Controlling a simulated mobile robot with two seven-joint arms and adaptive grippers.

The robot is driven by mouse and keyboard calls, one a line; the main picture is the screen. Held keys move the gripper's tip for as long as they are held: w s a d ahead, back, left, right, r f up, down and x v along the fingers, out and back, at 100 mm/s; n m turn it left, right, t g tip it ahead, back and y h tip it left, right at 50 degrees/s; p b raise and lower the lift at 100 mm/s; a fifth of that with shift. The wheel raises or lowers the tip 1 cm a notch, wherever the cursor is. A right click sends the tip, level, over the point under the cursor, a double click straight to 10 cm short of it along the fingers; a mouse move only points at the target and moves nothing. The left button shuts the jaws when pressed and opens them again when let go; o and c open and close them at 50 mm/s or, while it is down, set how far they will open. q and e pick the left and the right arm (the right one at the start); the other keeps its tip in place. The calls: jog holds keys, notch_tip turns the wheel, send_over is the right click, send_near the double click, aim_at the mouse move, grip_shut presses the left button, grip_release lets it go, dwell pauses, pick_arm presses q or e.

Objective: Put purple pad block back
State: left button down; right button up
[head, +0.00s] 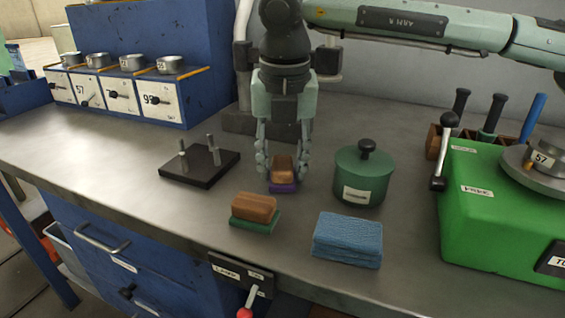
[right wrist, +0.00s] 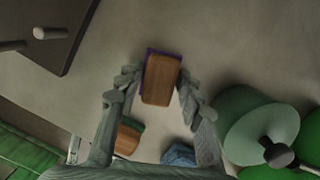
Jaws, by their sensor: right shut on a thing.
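The purple pad block (head: 283,176) has a brown wooden top and a purple pad underneath. It is upright on or just above the grey bench, between the black peg stand and the green lidded pot. My right gripper (head: 282,172) points down and is shut on the block, one finger on each side. In the right wrist view the block (right wrist: 161,80) sits between the fingertips (right wrist: 158,88), with a purple edge showing at its left and top. Whether the pad touches the bench is hard to tell. My left gripper is not in view.
A green pad block (head: 254,212) and folded blue cloths (head: 347,240) lie nearer the bench edge. The green pot (head: 362,176) stands close on the right. The black peg stand (head: 199,166) is on the left. A green machine (head: 500,210) fills the right side.

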aim_at(283, 169)
jog(key=shift+f, duration=0.1)
jog(key=o, duration=0.8)
jog(key=shift+o, duration=1.5)
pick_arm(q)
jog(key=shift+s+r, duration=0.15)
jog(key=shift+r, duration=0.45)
pick_arm(e)
notch_tip(283, 169, up, 12)
jog(key=s, duration=0.2)
